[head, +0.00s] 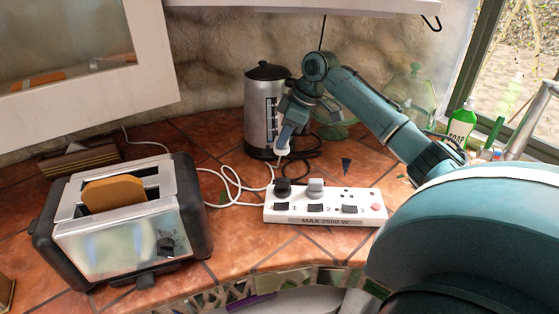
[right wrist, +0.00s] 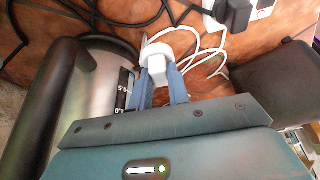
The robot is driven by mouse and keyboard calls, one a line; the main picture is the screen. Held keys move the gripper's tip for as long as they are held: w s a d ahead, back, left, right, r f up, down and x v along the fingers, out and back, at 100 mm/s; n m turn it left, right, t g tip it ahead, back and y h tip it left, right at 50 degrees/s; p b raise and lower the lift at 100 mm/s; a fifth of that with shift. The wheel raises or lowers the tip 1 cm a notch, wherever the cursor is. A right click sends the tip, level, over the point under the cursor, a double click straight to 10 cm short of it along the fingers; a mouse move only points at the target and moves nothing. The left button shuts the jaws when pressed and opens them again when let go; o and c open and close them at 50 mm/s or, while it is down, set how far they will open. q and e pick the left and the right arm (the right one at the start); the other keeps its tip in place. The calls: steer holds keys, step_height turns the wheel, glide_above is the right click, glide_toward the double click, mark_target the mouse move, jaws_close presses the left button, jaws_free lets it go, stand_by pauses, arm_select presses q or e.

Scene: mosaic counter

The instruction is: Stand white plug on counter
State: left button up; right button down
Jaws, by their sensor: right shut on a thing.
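The white plug (head: 282,152) is between the fingertips of my right gripper (head: 286,138), low over the tiled counter (head: 222,245), beside the kettle's base. In the right wrist view the blue fingers (right wrist: 162,88) are shut on the white plug (right wrist: 172,42). Its white cord (head: 235,184) loops to the left over the counter. I cannot tell whether the plug touches the counter. My left gripper is not in view.
A silver kettle (head: 257,112) stands just left of my right gripper. A white power strip (head: 350,221) holds a black plug (head: 282,187) and a grey plug (head: 315,187) in front. A toaster (head: 120,242) with toast (head: 113,193) stands left. Black cords lie near the gripper.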

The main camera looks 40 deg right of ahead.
mark_target(288, 152)
step_height(288, 152, down, 7)
steer(key=shift+r, duration=0.1)
stand_by(0.3)
steer(key=c, duration=1.3)
jaws_free()
steer(key=shift+c, duration=0.2)
steer(key=v, duration=1.2)
